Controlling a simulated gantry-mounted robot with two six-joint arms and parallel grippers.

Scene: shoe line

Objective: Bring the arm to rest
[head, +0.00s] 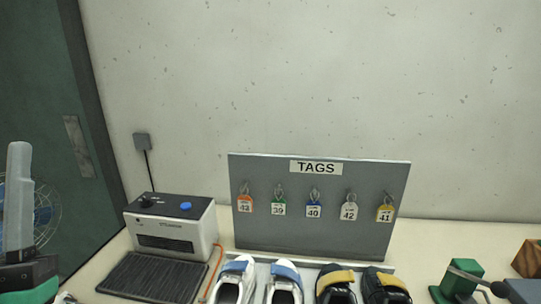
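The task names only my arm.
A grey board (300,235) marked TAGS carries several hanging number tags. Two white-and-blue shoes (283,283) and two black-and-yellow shoes (337,283) stand before it.

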